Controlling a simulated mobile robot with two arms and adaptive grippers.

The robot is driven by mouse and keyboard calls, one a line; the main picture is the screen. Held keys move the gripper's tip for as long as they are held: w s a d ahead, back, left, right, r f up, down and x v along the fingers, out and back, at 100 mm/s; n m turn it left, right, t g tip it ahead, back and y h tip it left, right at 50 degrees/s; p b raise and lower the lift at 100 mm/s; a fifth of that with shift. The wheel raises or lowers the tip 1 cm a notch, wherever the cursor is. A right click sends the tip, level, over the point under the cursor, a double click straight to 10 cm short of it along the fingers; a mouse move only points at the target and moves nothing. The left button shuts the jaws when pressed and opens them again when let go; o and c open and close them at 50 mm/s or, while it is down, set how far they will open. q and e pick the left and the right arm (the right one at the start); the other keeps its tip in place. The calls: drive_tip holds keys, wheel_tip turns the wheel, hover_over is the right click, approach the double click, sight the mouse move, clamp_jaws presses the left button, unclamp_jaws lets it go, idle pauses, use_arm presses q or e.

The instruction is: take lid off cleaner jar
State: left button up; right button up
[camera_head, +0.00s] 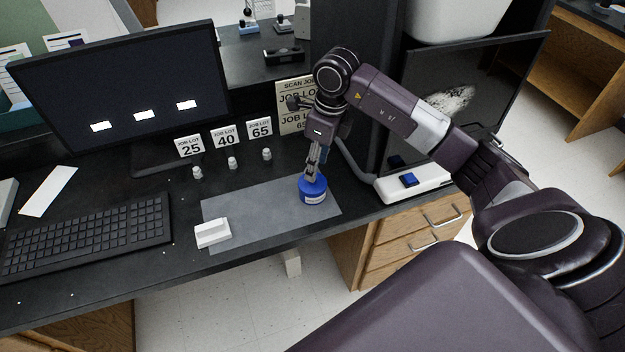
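The cleaner jar (313,198) is a small blue jar with a pale label. It stands upright on the right part of a grey mat (262,215) on the black desk. Its blue lid (312,184) is on top of the jar. My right gripper (313,174) points down from above, with its fingertips at the lid. The fingers look close together, but at this size I cannot tell whether they grip the lid. My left gripper is not in view.
A white block (212,233) sits on the mat's left front. Several small white pieces (232,163) stand before number cards marked 25, 40 and 65 (259,127). A keyboard (90,235) and monitor (125,85) are left. A white device with a blue pad (409,180) is right.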

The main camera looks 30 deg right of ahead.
drive_tip(key=shift+w+a+f+p, duration=0.1)
drive_tip(key=shift+a+f+p, duration=0.1)
drive_tip(key=shift+f, duration=0.75)
drive_tip(key=shift+w+a+f+p, duration=0.1)
drive_tip(key=shift+a+f, duration=0.05)
drive_tip(key=shift+f, duration=0.8)
clamp_jaws()
drive_tip(key=shift+r, duration=0.15)
